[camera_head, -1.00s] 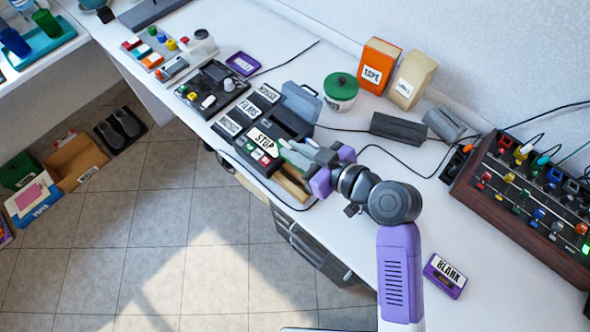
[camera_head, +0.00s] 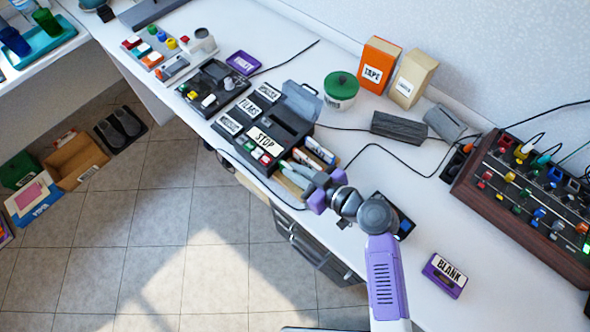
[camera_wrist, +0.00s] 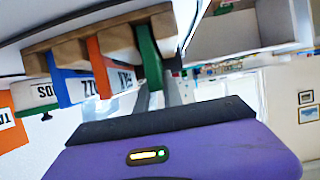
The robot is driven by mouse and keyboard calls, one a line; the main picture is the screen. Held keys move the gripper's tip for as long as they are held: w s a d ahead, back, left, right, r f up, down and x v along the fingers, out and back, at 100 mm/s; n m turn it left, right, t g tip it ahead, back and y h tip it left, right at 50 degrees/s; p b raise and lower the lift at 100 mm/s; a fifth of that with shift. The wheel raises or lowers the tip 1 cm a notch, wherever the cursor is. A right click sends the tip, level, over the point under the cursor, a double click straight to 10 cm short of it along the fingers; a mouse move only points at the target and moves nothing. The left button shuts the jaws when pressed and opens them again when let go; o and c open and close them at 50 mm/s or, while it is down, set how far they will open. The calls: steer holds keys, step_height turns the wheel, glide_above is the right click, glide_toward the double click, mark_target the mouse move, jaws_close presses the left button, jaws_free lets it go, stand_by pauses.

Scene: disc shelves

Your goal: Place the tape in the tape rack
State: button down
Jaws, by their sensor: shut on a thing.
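The tape rack (camera_head: 287,186) is a wooden holder at the desk's front edge, next to the black player. Several tapes stand side by side in it.
The black player with a STOP label (camera_head: 262,137) stands just left of the rack. A dark flat object (camera_head: 404,222) lies partly behind my arm. A knob panel (camera_head: 530,200) fills the right. Desk between is fairly clear.

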steer(key=shift+f, duration=0.2)
steer(key=c, duration=1.5)
jaws_free()
steer(key=shift+r, duration=0.1)
steer(key=shift+r, duration=0.15)
steer(key=b+v, duration=0.2)
steer(key=v, duration=1)
